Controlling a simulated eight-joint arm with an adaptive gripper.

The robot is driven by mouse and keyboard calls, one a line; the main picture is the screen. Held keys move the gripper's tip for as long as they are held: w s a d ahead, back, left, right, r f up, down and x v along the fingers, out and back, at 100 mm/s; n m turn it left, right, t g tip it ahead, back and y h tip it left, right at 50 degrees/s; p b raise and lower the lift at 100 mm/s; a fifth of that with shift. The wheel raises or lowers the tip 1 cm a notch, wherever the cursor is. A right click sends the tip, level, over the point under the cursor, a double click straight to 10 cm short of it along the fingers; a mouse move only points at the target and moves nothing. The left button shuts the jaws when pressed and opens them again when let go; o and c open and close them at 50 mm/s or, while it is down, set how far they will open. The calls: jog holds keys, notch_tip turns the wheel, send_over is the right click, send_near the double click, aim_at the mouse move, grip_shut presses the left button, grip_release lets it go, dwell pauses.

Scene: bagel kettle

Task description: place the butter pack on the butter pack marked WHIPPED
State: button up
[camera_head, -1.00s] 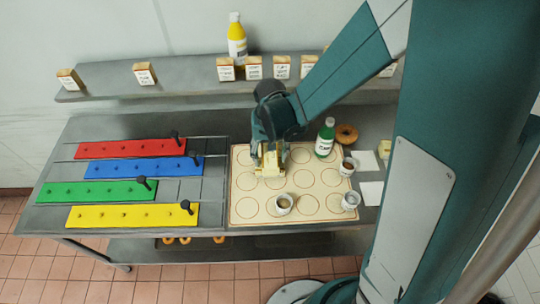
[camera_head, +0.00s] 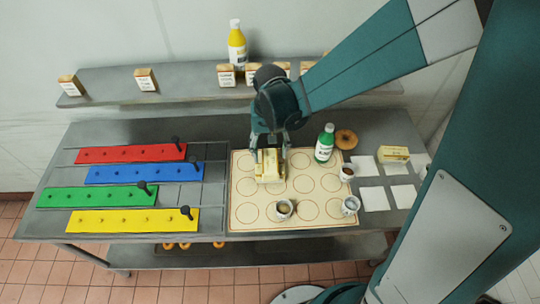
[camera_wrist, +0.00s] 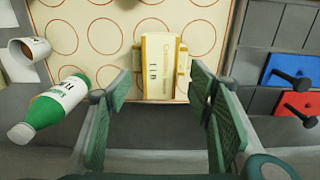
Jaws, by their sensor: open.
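A cream-and-yellow butter pack (camera_head: 268,171) lies on the pale board with printed circles (camera_head: 303,205). In the wrist view, the pack (camera_wrist: 164,66) shows its lettered face, and yellowish parts stick out on both sides beneath it, perhaps another pack under it. I cannot read WHIPPED on it. My gripper (camera_head: 270,153) is over the pack in the head view. In the wrist view, the fingers of my gripper (camera_wrist: 160,92) are spread apart with the pack ahead between them, no contact visible. Another butter pack (camera_head: 395,154) sits at the right of the table, its lettering too small to read.
White squares (camera_head: 375,198) lie to the right. Coloured bars (camera_head: 132,217) with black knobs fill the left. A shelf (camera_head: 190,84) with small boxes runs behind.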

aim_at(271, 160)
jog(key=shift+r, duration=3)
jog(key=shift+d+r, duration=0.1)
jog(key=s+d+r+t, duration=0.3)
jog(key=s+d+r, duration=0.3)
jog(key=d, duration=0.3)
jog(key=s+d+r+t, duration=0.4)
jog(key=s+d+r, duration=0.3)
jog(key=d+r, duration=0.2)
jog(key=shift+d, duration=0.4)
jog(key=shift+s, duration=0.1)
